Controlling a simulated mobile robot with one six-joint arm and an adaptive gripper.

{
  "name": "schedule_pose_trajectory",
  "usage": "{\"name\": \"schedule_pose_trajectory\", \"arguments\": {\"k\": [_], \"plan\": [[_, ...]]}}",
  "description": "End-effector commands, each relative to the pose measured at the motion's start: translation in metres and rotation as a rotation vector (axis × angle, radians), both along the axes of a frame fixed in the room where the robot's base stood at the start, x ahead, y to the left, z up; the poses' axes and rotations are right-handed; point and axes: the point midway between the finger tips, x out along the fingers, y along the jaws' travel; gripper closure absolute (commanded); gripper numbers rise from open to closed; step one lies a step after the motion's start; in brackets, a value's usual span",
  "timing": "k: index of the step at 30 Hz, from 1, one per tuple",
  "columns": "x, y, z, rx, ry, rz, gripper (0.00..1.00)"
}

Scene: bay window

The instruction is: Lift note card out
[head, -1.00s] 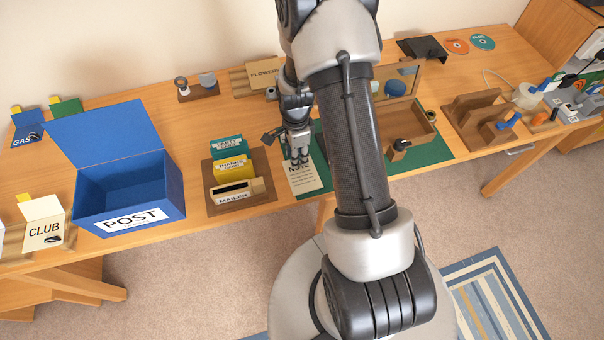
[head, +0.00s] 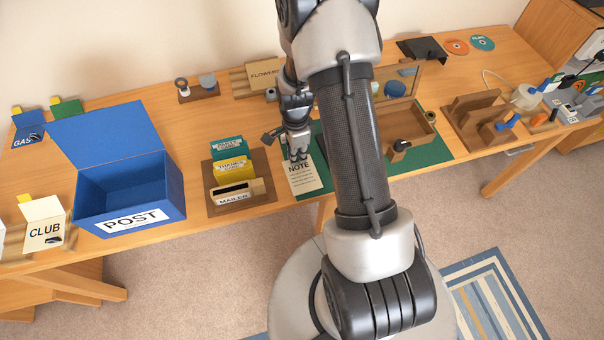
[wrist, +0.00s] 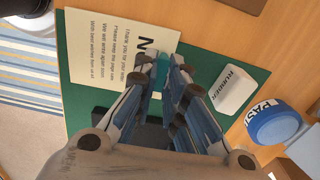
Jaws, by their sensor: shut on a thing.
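The note card (head: 305,180) is cream with NOTE printed at its top and lies over the green mat (head: 438,152). It also shows in the wrist view (wrist: 105,48), text side facing the camera. My gripper (head: 298,156) is over the card's top end in the head view. In the wrist view my gripper (wrist: 164,68) has its fingertips closed around a small teal piece (wrist: 162,72) at the card's heading end. The fingers hide part of the heading. I cannot tell whether the teal piece is joined to the card.
A white block marked RUBBER (wrist: 233,90) and a blue-capped paste pot (wrist: 274,121) lie close by. A card rack (head: 260,197) and an open blue POST box (head: 90,215) stand to the left. A wooden box (head: 425,130) is right of my arm.

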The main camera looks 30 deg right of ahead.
Motion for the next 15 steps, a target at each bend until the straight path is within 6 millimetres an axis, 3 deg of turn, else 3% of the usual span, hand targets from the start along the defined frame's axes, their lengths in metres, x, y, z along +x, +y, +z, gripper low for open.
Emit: {"name": "schedule_pose_trajectory", "arguments": {"k": [15], "plan": [[0.0000,0.0000,0.0111,0.000,0.000,0.000,1.00]]}}
